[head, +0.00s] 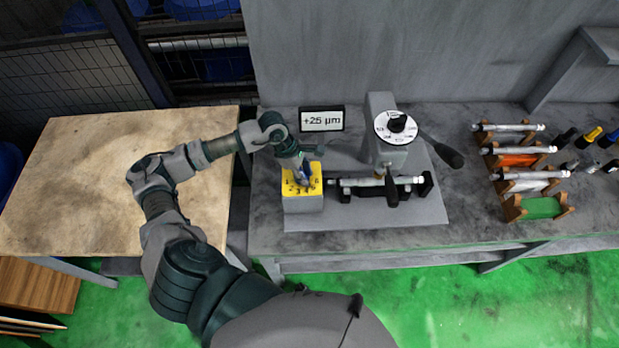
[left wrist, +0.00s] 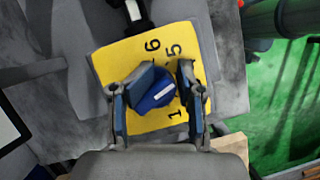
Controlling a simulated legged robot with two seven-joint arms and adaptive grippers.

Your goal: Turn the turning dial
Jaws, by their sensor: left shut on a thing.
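The turning dial is a blue knob (left wrist: 152,91) with a white mark, on a yellow numbered plate (left wrist: 144,50) that shows 1, 5 and 6 in the left wrist view. In the head view the yellow plate (head: 290,183) tops a grey box (head: 303,204) on the bench. My left gripper (left wrist: 154,98) is over the plate, its two fingers on either side of the blue knob and shut on it. In the head view my left gripper (head: 303,173) reaches down onto the plate and hides most of the knob. My right gripper is not in view.
A sign (head: 322,120) reading +25 µm stands behind the box. The grinder with a round white dial (head: 395,127) and black lever (head: 447,152) stands to the right. Racks with rods (head: 512,150) are farther right. The wooden table (head: 90,180) at left is bare.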

